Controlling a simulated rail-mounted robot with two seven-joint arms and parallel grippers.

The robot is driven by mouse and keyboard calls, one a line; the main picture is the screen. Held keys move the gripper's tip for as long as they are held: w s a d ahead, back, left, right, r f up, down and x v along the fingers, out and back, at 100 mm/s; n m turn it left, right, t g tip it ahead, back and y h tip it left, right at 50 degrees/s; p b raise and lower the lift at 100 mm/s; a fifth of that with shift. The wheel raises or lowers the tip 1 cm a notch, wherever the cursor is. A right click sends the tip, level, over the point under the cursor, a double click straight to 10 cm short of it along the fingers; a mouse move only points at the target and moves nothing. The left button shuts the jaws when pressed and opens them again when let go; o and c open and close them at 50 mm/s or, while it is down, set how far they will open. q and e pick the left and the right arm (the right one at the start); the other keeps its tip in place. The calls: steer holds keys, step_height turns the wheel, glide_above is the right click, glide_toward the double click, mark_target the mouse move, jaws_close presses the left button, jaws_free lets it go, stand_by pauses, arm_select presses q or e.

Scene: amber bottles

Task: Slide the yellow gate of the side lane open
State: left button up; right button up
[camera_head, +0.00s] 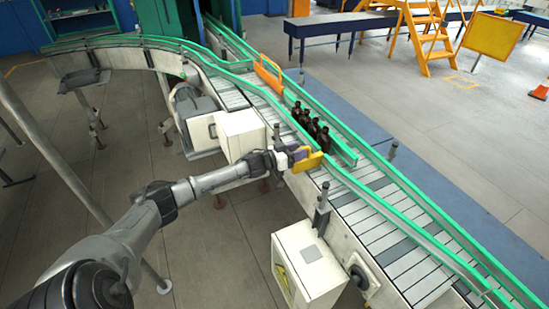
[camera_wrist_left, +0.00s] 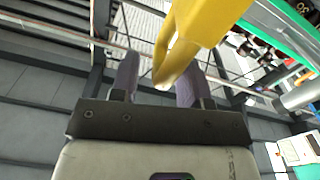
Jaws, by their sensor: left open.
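A yellow gate (camera_head: 308,162) stands at the near rail of the conveyor, just below the bottles. In the left wrist view the yellow part (camera_wrist_left: 196,30) reaches down, and its lower end is between my finger pads. My left gripper (camera_head: 294,155) is at the gate, its arm coming in from the lower left. Its two fingers (camera_wrist_left: 157,82) are apart, one on each side of the yellow end, and not closed on it. Whether a finger touches it I cannot tell. My right gripper is in neither view.
Several dark amber bottles (camera_head: 311,126) stand in a row on the conveyor (camera_head: 372,216) beyond the gate. An orange bar (camera_head: 268,74) stands farther up the line. Green rails (camera_head: 345,176) edge the lanes. White boxes (camera_head: 309,266) and posts stand along the near side.

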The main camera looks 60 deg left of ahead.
arm_select(q)
steer(key=s+a, duration=0.1)
steer(key=s, duration=1.1)
steer(key=shift+a+p, duration=0.2)
steer(key=shift+p, duration=0.1)
steer(key=shift+r, duration=0.1)
stand_by(0.3)
